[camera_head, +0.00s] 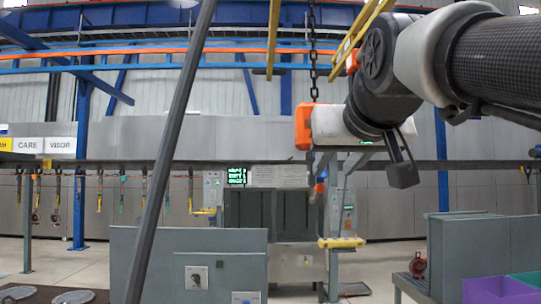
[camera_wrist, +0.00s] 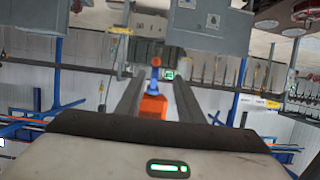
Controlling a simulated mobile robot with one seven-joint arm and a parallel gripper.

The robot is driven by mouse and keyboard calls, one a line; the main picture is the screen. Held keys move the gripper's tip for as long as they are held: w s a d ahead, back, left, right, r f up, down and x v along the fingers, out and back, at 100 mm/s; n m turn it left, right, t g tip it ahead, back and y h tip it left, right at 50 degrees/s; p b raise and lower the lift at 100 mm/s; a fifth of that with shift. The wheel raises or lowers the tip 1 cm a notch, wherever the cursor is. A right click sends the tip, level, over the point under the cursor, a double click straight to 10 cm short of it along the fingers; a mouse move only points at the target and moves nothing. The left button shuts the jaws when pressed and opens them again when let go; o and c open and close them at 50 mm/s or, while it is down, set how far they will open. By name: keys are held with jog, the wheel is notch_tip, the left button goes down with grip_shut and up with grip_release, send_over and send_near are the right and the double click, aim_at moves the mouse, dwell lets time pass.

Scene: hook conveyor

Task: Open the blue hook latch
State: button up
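An orange hook block (camera_head: 303,127) hangs on a dark chain (camera_head: 313,55) at the left edge of my gripper's white body. Below it, a small blue latch (camera_head: 321,171) shows by an orange part. In the wrist view, turned upside down, the orange block (camera_wrist: 152,108) lies between my two dark fingers, with the blue latch (camera_wrist: 155,62) farther off near the tips. My gripper (camera_head: 343,168) points downward; in the wrist view (camera_wrist: 157,80) its fingers are apart. I cannot tell whether either finger touches the hook. The hook's lower end is small and partly unclear.
A grey cabinet (camera_head: 188,265) stands at lower left, behind a dark slanted pole. Several small hooks hang from a rail at left. A purple bin (camera_head: 500,291) sits at lower right. A yellow-topped stand (camera_head: 341,242) stands below the hook.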

aim_at(325, 171)
jog(key=shift+t, duration=0.3)
jog(key=shift+w+d+r+p+x, duration=0.15)
jog(key=shift+r+x, duration=0.2)
jog(key=shift+x, duration=1.4)
jog(key=shift+w+d+r+p+x, duration=0.1)
jog(key=shift+r+x, duration=0.25)
jog(key=shift+x, duration=1.45)
jog(key=shift+w+d+r+p+x, duration=0.15)
jog(key=shift+r+x, duration=0.2)
jog(key=shift+x, duration=1.4)
grip_shut()
jog(key=shift+r, duration=0.1)
